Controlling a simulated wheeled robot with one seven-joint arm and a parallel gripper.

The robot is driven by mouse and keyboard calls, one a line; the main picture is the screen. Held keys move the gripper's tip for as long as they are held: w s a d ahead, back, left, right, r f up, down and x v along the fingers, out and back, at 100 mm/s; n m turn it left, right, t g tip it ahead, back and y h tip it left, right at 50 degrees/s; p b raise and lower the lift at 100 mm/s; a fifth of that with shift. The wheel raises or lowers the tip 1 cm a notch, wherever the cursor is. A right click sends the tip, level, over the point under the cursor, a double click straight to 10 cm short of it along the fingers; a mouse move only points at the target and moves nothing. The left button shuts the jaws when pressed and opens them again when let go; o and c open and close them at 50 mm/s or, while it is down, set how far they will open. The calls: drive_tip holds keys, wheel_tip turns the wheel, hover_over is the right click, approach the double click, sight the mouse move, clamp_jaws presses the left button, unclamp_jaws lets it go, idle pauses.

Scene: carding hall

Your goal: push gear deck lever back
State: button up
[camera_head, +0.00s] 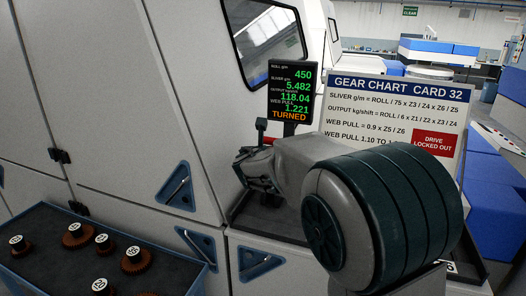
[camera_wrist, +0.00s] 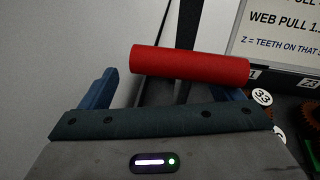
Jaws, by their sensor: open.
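The lever's red cylindrical grip (camera_wrist: 190,65) lies crosswise ahead of my gripper (camera_wrist: 168,88) in the wrist view, with a dark post behind it. My gripper is open, one blue finger on each side. The grip's right end overlaps the right finger in the picture; I cannot tell whether they touch. In the head view a bit of the red grip (camera_head: 241,155) shows beside my gripper (camera_head: 250,178) at the gear deck, and my arm hides much of the deck.
A gear chart board (camera_head: 394,112) and a display reading "TURNED" (camera_head: 291,91) stand behind my arm. A dark tray (camera_head: 60,275) with several numbered brown gears is at lower left. In the wrist view, numbered gears (camera_wrist: 262,97) lie at right. Pale machine panels (camera_head: 110,90) rise at left.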

drive_tip(key=shift+w+d+r, duration=0.1)
drive_tip(key=shift+d+r, duration=0.75)
drive_tip(key=shift+d, duration=0.1)
drive_tip(key=a+f+b+v, duration=0.1)
drive_tip(key=v, duration=1.2)
drive_tip(key=shift+s+a+f+b, duration=0.25)
drive_tip(key=shift+s+b, duration=0.15)
drive_tip(key=shift+s, duration=0.1)
